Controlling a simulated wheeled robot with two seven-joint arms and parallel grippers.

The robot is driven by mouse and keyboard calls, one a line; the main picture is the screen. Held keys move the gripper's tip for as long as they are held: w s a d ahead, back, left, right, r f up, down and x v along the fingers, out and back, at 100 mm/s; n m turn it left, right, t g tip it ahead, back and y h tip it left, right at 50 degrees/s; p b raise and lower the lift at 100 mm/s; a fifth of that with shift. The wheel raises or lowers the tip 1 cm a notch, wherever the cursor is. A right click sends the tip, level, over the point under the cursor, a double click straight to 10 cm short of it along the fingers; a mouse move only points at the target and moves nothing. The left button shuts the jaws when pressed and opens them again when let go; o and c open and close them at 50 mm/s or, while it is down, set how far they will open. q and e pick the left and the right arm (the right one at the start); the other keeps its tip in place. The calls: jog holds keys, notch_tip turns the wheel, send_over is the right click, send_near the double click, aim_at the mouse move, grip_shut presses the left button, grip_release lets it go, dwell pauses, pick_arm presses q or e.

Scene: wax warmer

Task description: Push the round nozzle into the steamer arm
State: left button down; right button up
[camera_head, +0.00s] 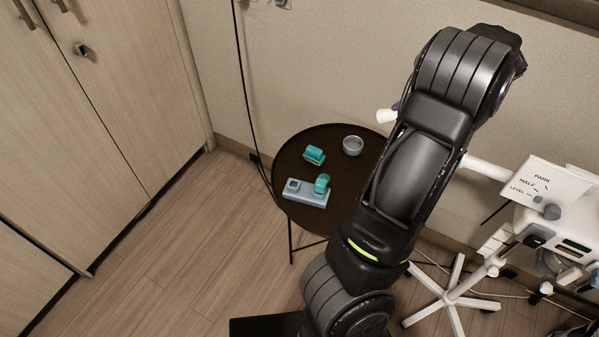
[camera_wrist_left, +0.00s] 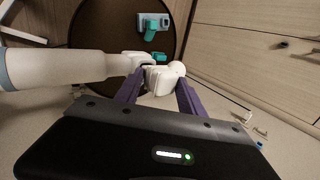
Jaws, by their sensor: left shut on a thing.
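The white steamer arm (camera_wrist_left: 60,68) reaches in from the left in the wrist view. Its tip meets or nearly meets the white round nozzle (camera_wrist_left: 163,80); I cannot tell whether the nozzle is seated in it. My left gripper (camera_wrist_left: 158,79) has its purple fingers shut on the nozzle. In the head view my own arm hides most of the gripper. Only the white nozzle end (camera_head: 385,116) and a bit of purple finger show at the arm's left edge. The steamer arm (camera_head: 487,167) comes out at right from behind my arm. My right gripper is not in view.
A dark round table (camera_head: 290,163) stands below, with a grey bowl (camera_head: 352,146), a teal piece (camera_head: 314,153) and a blue-grey holder (camera_head: 300,194) carrying another teal piece. The white steamer machine (camera_head: 570,235) on its wheeled stand is at right. Wooden cabinets (camera_head: 110,70) stand at left.

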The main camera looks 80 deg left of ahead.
pick_arm(q)
jog(key=shift+r+p, duration=0.35)
jog(key=shift+r, duration=0.4)
jog(key=shift+f, duration=0.15)
jog(key=shift+f, duration=0.15)
jog(key=shift+f+b, duration=0.65)
jog(key=shift+f, duration=0.05)
dwell(0.8)
jog(key=shift+r, duration=0.15)
jog(key=shift+r+p, duration=0.75)
dwell(0.4)
